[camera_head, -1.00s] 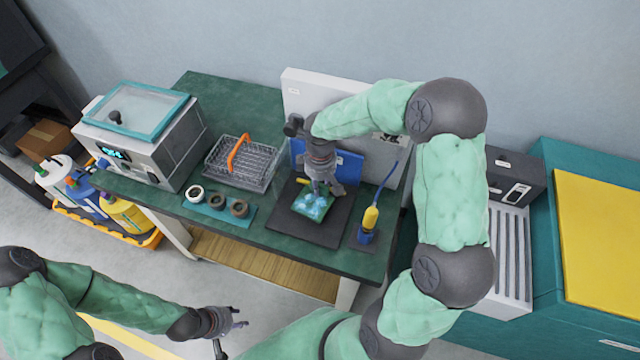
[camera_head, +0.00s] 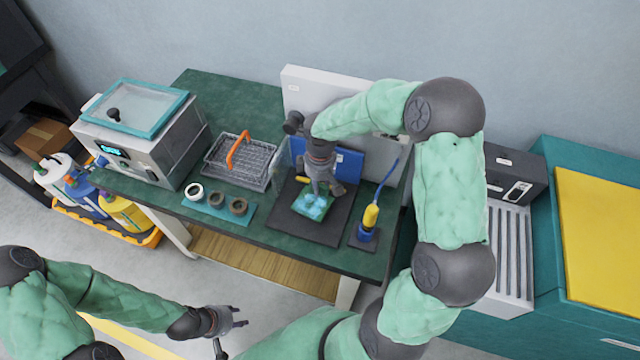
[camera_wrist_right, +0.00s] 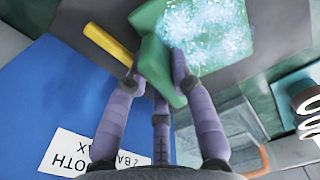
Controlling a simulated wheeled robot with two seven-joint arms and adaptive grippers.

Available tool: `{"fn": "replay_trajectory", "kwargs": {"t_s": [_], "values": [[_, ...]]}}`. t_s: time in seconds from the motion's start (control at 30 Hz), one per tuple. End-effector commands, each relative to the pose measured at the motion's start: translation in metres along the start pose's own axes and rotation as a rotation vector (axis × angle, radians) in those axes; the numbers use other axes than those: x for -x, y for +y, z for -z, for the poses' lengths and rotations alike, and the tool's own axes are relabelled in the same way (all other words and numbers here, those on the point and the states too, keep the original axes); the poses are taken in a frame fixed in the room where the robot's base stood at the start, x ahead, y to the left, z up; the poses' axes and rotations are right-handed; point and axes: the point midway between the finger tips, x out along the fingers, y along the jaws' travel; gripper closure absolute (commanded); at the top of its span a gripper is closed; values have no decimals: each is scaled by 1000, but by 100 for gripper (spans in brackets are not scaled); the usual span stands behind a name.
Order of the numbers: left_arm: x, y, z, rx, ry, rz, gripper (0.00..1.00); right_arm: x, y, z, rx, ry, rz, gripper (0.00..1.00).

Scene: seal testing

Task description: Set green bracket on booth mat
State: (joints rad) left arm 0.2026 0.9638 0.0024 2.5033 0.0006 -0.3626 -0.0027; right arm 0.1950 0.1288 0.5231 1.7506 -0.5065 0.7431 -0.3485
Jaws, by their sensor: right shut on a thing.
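The green bracket (camera_head: 313,205) is at the dark booth mat (camera_head: 322,229), with a patch of pale blue sparkle on its face. In the right wrist view the bracket (camera_wrist_right: 157,62) has an upright flange between my fingers, and its flat plate reaches over the dark mat (camera_wrist_right: 265,50). My right gripper (camera_head: 322,188) is shut on the bracket from above. I cannot tell whether the bracket's underside touches the mat. My left gripper (camera_head: 238,318) is away from the bench at lower left, empty, with its fingers apart.
A blue booth panel (camera_head: 348,163) stands behind the mat, with a yellow bar (camera_wrist_right: 106,43) near it. A yellow-and-blue probe on a stand (camera_head: 369,217) is right of the mat. A wire basket (camera_head: 228,170) and several rings on a teal strip (camera_head: 216,213) lie left.

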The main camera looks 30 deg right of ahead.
Motion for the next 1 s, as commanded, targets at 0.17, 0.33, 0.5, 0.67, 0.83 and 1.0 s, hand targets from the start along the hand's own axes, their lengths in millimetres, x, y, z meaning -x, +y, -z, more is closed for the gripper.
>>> {"fn": "replay_trajectory", "kwargs": {"t_s": [0.17, 0.33, 0.5, 0.67, 0.83, 1.0], "values": [[-2, -1, 0, 0, 0, 0, 60, -2, 1, 0, -1, 2, -2, 100], [-2, -1, 0, 0, 0, 0, 60, -3, 1, 0, -1, 2, -2, 100], [-2, -1, 0, 0, 0, 0, 60, -2, 1, 1, -1, 2, -2, 100], [-2, -1, 0, 0, 0, 0, 60, -3, 1, 0, -1, 2, -1, 48], [-2, -1, 0, 0, 0, 0, 60, -3, 0, 0, 0, 1, -1, 48], [0, 0, 0, 0, 0, 0, 60, -2, 0, 0, 0, -1, 1, 48]]}}
